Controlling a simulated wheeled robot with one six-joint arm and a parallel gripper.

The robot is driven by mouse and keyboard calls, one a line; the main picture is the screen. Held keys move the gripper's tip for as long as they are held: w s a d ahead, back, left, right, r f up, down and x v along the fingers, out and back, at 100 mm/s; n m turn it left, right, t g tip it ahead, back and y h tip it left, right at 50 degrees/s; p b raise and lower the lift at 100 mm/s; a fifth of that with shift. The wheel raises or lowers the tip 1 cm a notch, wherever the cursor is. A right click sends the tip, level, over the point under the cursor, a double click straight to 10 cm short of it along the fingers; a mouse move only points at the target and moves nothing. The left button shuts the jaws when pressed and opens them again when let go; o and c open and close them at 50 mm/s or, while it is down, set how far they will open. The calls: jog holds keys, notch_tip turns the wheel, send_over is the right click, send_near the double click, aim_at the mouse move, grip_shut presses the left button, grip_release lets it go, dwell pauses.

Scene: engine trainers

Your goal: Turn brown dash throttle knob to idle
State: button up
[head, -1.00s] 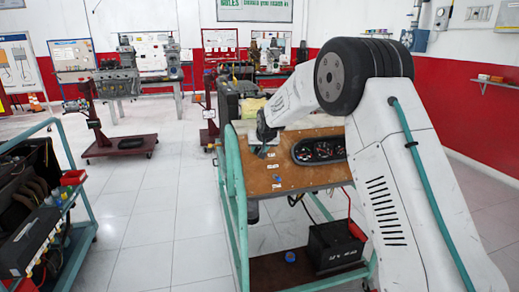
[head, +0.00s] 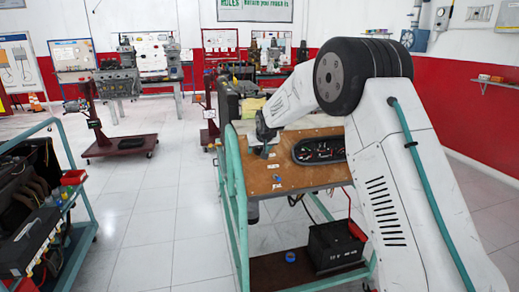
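The engine trainer's brown wooden dash panel (head: 305,178) lies on top of a green-framed cart. A dark oval gauge cluster (head: 320,150) is set into the panel near its back right. My gripper (head: 265,148) is small and dark in the head view, pointing down at the back left of the panel. Its fingers are too small to tell open from shut. I cannot make out the brown throttle knob; it may be at or behind the gripper. Small white labels (head: 273,166) and a small blue part (head: 277,178) show on the panel in front of the gripper.
A black battery (head: 334,246) stands on the cart's lower shelf, with a blue roll (head: 290,256) beside it. A second green cart (head: 75,190) with dark parts stands at the left. Clear tiled floor (head: 150,220) lies between the carts.

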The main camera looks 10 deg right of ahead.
jog(key=v, duration=0.7)
jog(key=shift+s+r, duration=0.25)
jog(key=shift+r, duration=0.05)
jog(key=shift+f, duration=0.1)
jog(key=s+f+g, duration=0.3)
jog(key=s+f, duration=0.1)
jog(key=s, duration=0.2)
jog(key=s+d+r+g, duration=0.1)
jog(key=s+r, duration=0.1)
jog(key=s, duration=1.5)
jog(key=s+d+r+g, duration=0.1)
jog(key=s+r, duration=0.2)
jog(key=s, duration=1.4)
jog(key=s+r+g, duration=0.1)
jog(key=s+r, duration=0.2)
jog(key=s, duration=1.4)
jog(key=shift+s+d+g, duration=0.3)
jog(key=shift+d+g, duration=0.1)
jog(key=shift+d, duration=0.1)
